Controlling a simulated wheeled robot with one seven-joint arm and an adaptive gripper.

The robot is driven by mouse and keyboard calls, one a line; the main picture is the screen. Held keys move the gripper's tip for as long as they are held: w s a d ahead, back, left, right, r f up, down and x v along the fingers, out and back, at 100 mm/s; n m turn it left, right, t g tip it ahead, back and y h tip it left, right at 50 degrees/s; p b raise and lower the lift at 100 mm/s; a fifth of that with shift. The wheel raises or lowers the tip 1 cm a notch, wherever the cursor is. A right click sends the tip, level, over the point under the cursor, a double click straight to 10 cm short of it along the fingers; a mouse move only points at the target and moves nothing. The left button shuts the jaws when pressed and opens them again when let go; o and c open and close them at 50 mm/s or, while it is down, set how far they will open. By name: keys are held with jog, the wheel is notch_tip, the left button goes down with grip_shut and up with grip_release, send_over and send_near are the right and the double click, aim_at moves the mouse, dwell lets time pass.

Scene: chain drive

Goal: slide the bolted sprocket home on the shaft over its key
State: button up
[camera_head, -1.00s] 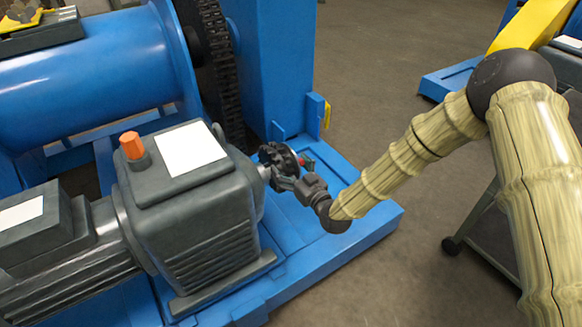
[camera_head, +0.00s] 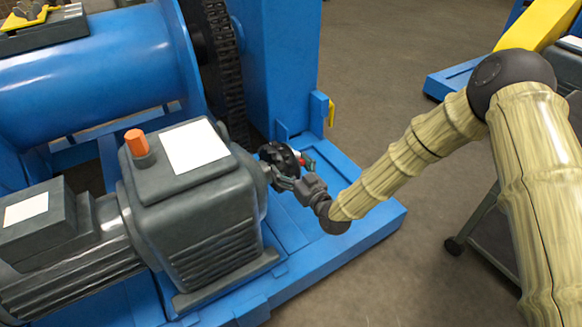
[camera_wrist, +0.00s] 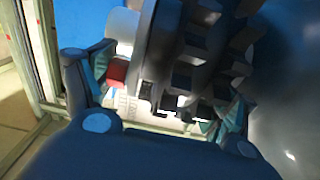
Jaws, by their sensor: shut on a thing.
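The black toothed sprocket (camera_head: 280,157) is at the end of the grey gearbox (camera_head: 190,175), by its short shaft (camera_head: 264,168). My gripper (camera_head: 289,171) is shut on the sprocket from the right. In the wrist view the sprocket (camera_wrist: 185,60) fills the space between my two fingers, with teeth and part of the hub showing. A red piece (camera_wrist: 117,70) sits beside the left finger. The key is hidden, and I cannot tell how far the sprocket sits on the shaft.
A dark chain (camera_head: 222,70) runs beside the blue drum (camera_head: 90,70) behind the sprocket. The blue base frame (camera_head: 350,220) lies under the gearbox. An orange cap (camera_head: 136,142) stands on the gearbox. Open floor (camera_head: 390,60) lies at the back right.

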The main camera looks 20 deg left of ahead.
jog(key=shift+a+r, duration=0.15)
jog(key=shift+r, duration=0.2)
jog(key=o, duration=1.9)
jog(key=shift+s, duration=0.15)
jog(key=shift+o, duration=0.2)
jog(key=shift+f, duration=0.15)
jog(key=shift+s+f, duration=0.1)
jog(key=shift+f, duration=0.25)
jog(key=v, duration=1.2)
jog(key=shift+r, duration=0.4)
jog(key=shift+f, duration=0.1)
